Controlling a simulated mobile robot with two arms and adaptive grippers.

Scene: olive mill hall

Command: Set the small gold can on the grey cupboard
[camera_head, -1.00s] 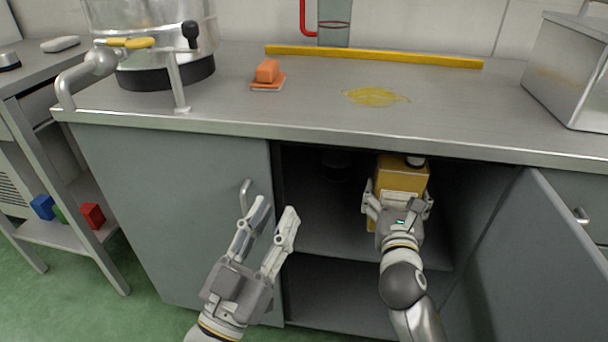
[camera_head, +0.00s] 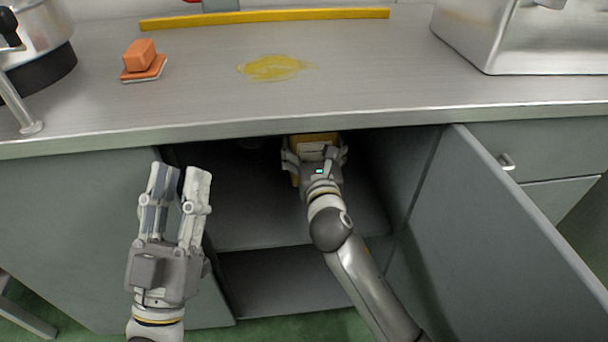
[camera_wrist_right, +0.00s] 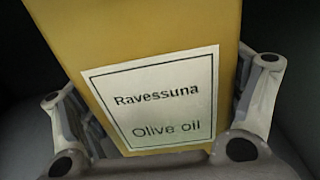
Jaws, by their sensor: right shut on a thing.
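The small gold can (camera_head: 316,139) is in my right gripper (camera_head: 314,152), inside the open grey cupboard (camera_head: 75,225) under the worktop. In the right wrist view the can (camera_wrist_right: 150,45) fills the middle, with a white label reading "Ravessuna Olive oil" and a finger on each side. The worktop's edge hides the can's top, and my gripper hides most of its front. I cannot tell whether its base touches the cupboard's shelf (camera_head: 250,215). My left gripper (camera_head: 180,175) is open and empty in front of the cupboard's left part.
The open door (camera_head: 500,240) stands out to the right of my right arm. On the worktop are an orange block (camera_head: 139,55), a yellow spill (camera_head: 273,67) and a metal box (camera_head: 520,40).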

